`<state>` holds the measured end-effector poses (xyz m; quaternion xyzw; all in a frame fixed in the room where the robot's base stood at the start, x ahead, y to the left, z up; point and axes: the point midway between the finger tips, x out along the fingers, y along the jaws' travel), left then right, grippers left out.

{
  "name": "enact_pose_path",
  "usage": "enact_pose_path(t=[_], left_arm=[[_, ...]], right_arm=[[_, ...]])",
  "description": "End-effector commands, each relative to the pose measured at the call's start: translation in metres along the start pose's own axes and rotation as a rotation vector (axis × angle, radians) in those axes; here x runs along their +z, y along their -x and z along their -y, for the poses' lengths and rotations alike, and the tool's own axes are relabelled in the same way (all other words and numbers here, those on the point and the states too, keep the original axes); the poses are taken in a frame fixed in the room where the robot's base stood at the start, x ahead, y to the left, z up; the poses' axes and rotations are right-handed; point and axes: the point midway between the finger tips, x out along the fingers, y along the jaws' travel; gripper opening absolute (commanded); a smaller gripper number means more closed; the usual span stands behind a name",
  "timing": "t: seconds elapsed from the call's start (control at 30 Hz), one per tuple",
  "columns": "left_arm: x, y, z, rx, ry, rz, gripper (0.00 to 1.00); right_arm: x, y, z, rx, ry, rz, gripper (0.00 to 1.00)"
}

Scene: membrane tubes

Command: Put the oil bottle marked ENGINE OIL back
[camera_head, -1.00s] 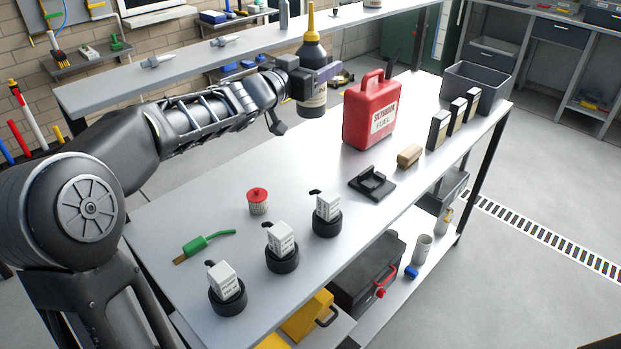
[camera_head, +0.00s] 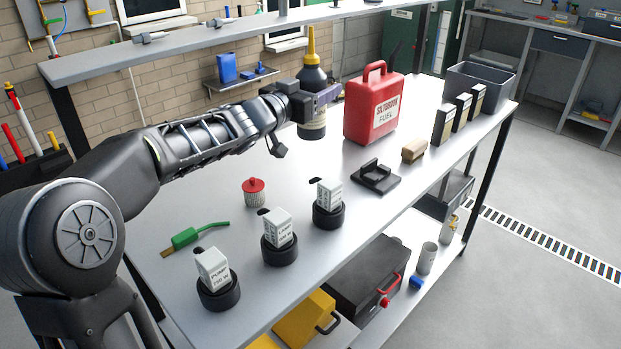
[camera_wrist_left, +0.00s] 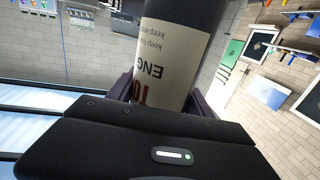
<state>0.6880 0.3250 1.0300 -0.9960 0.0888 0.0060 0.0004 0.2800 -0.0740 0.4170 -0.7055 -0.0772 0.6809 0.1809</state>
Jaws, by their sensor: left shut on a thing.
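The oil bottle (camera_head: 313,75) is dark, with a yellow nozzle and a pale label. It is upright, left of the red fuel can (camera_head: 371,110). My left gripper (camera_head: 318,100) is shut around its body. I cannot tell whether its base touches the bench (camera_head: 210,190). In the left wrist view the bottle's label (camera_wrist_left: 165,62) shows "ENG" and "keep" upside down, with the rest hidden by the gripper (camera_wrist_left: 155,100). My right gripper is not in view.
A raised shelf (camera_head: 200,45) runs along the back. White boxes (camera_head: 278,228) on black rings, a red-capped filter (camera_head: 254,192), a green tool (camera_head: 190,236), a black stand (camera_head: 375,178), a tan block (camera_head: 414,150), dark cartons (camera_head: 462,110) and a grey bin (camera_head: 480,85) occupy the bench.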

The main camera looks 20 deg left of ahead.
Motion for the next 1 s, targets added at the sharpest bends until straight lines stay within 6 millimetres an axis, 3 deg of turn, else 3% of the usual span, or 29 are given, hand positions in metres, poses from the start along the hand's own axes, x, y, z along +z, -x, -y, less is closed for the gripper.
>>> enact_pose_path(t=[0.17,0.5,0.87,1.0], left_arm=[[0.0,0.0,0.0,0.001,0.0,-0.004,0.0],[0.046,-0.001,-0.001,0.002,0.0,-0.004,0.0],[0.049,-0.001,0.0,0.001,0.0,-0.004,0.0],[0.066,-0.001,0.0,0.001,0.0,-0.001,0.0]], right_arm=[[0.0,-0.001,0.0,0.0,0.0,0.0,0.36],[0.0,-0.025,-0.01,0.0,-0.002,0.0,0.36],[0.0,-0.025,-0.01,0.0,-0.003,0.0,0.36],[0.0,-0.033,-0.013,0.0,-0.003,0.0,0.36]])
